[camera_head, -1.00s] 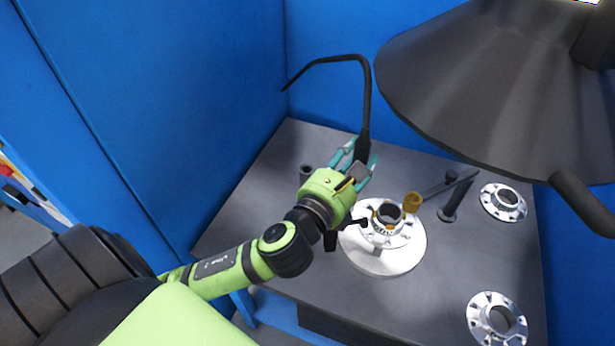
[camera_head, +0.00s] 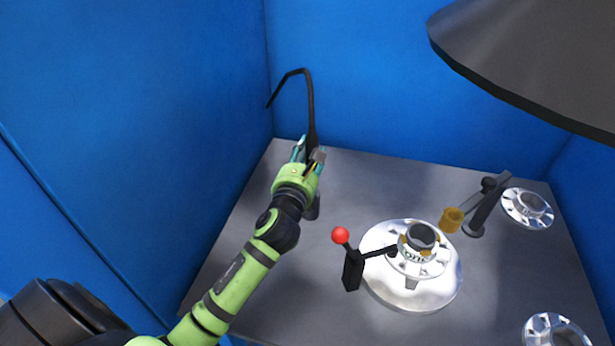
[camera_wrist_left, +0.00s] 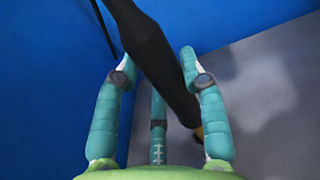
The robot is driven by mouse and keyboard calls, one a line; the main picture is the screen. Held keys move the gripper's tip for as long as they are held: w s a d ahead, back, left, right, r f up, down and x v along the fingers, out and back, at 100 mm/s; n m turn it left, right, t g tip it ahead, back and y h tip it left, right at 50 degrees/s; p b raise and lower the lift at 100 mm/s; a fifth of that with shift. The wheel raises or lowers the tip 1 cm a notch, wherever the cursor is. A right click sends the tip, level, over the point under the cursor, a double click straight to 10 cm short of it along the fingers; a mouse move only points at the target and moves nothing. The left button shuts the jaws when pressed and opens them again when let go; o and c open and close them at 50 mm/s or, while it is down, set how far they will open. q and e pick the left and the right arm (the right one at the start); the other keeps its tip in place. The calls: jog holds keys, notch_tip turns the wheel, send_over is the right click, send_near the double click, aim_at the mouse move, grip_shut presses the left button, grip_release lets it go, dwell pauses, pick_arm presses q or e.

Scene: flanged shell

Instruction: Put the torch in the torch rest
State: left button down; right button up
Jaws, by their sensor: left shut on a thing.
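The torch (camera_head: 310,105) is black, with a long neck that bends over to the left at its top. My left gripper (camera_head: 309,152) is shut on its lower part and holds it roughly upright near the back left of the grey table. In the left wrist view the torch (camera_wrist_left: 150,50) runs slantwise between the fingers (camera_wrist_left: 162,74). My right gripper is not in view.
A silver turntable (camera_head: 385,285) holds a flanged part (camera_head: 420,260); a red-knobbed lever (camera_head: 341,236) stands at its left. A dark stand with a brass-coloured tip (camera_head: 451,220) is behind. Loose flanges (camera_head: 528,208) lie at right. A dark hood (camera_head: 540,60) hangs above. Blue walls enclose the table.

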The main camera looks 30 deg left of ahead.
pick_arm(q)
notch_tip(320, 180, down, 4)
jog(key=shift+a+f+b, duration=0.1)
jog(key=shift+f+b, duration=0.1)
jog(key=shift+b, duration=0.25)
jog(key=shift+f, duration=0.15)
jog(key=c, duration=0.7)
grip_release()
